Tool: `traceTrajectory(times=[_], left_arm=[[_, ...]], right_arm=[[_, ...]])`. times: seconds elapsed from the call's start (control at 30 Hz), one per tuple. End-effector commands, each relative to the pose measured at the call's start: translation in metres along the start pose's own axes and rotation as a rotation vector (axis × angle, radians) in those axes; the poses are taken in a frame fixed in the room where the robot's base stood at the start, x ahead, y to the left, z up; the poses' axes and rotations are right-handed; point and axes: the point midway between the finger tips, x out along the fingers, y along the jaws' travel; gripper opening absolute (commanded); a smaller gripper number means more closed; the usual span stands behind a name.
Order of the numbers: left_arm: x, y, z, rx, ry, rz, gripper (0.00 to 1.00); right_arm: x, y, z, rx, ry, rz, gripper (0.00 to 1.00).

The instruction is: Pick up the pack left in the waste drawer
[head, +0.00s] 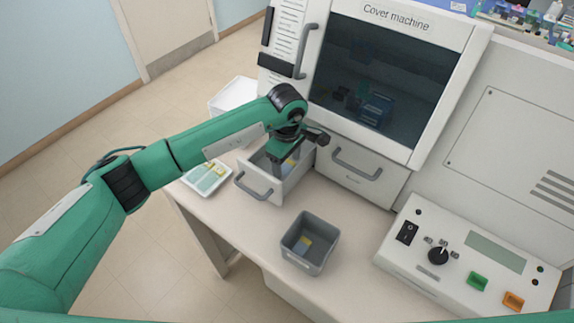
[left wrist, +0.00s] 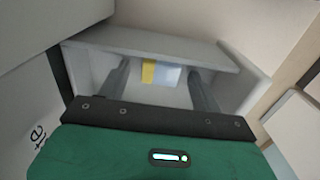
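The open waste drawer (head: 262,180) sticks out below the cover machine; its pale walls also show in the left wrist view (left wrist: 222,57). A small pack, pale blue-white with a yellow band (left wrist: 160,73), lies inside it. In the head view the pack (head: 289,163) is partly hidden by my gripper. My left gripper (head: 279,160) points down into the drawer. In the left wrist view its two fingers are apart (left wrist: 159,72), with the pack showing between and beyond them. I cannot tell whether they touch it. My right gripper is not in view.
A white tray of slides (head: 206,177) lies left of the drawer. A closed drawer (head: 352,178) is to its right. A control box (head: 465,260) stands at the right.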

Motion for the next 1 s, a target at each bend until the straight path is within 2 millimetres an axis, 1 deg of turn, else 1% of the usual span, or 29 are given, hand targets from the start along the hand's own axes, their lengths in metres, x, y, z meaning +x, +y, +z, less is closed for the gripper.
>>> traceTrajectory(times=[0.03, 0.17, 0.2, 0.23, 0.53, 0.67, 0.77, 0.87, 1.0], left_arm=[[0.0, 0.0, 0.0, 0.0, 0.0, 0.0, 0.56], [0.0, 0.0, 0.0, 0.0, 0.0, 0.0, 0.3], [0.0, 0.0, 0.0, 0.0, 0.0, 0.0, 0.22], [0.0, 0.0, 0.0, 0.0, 0.0, 0.0, 0.19], [-0.002, 0.0, 0.0, 0.0, 0.0, 0.0, 0.19], [-0.007, 0.001, -0.001, 0.0, 0.0, 0.001, 0.19], [-0.016, 0.001, 0.0, 0.0, 0.001, 0.003, 0.19], [-0.028, 0.001, -0.001, 0.001, 0.002, 0.004, 0.19], [-0.05, 0.001, 0.0, 0.001, 0.002, 0.005, 0.19]], right_arm=[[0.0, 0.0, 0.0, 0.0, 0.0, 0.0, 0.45], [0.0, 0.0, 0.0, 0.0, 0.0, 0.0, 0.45], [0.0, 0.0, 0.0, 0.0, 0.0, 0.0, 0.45], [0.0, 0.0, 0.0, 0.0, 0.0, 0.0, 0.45], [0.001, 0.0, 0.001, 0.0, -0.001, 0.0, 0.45], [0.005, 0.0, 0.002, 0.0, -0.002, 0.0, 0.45], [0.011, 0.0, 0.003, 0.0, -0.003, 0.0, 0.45], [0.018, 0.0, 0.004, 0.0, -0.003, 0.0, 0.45], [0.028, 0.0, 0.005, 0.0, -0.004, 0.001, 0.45]])
